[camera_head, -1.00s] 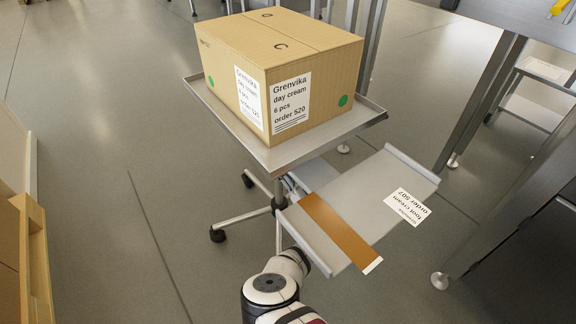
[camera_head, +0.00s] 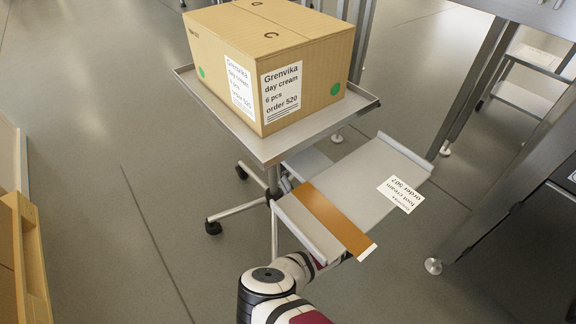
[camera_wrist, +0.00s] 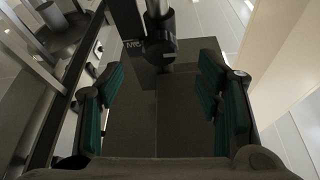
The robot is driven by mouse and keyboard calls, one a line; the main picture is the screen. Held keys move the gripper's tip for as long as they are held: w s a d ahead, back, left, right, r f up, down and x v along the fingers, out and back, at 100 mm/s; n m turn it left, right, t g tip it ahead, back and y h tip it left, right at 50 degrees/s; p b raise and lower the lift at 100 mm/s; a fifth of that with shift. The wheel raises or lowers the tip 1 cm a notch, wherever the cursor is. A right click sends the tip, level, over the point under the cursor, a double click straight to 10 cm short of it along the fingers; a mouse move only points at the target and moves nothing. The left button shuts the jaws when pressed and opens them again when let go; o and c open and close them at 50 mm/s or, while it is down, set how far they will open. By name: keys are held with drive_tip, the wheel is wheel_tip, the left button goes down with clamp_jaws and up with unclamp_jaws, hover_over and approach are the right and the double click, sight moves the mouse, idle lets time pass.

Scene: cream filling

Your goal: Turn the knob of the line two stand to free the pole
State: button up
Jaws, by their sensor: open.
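A wheeled stand with a grey metal tray (camera_head: 262,150) shows in the head view. Its pole (camera_head: 272,180) runs down below the tray to a wheeled base. The knob cannot be made out in the head view, where the tray and the shelf cover part of the pole. In the wrist view a dark upright (camera_wrist: 127,20) with a small label and a short black cylinder, possibly the knob (camera_wrist: 160,42), show at the top. My gripper (camera_wrist: 160,92) is open, its teal pads apart on either side, with nothing clearly between them. The gripper is hidden in the head view.
A carton (camera_head: 270,65) labelled day cream, order 520, stands on the tray. A grey shelf (camera_head: 370,165) with a brown strip and an order 507 label lies low in front, over my forearm. Steel table legs stand at right, a wooden pallet (camera_head: 28,250) at left. Floor at left is clear.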

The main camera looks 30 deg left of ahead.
drive_tip(key=shift+v, duration=1.55)
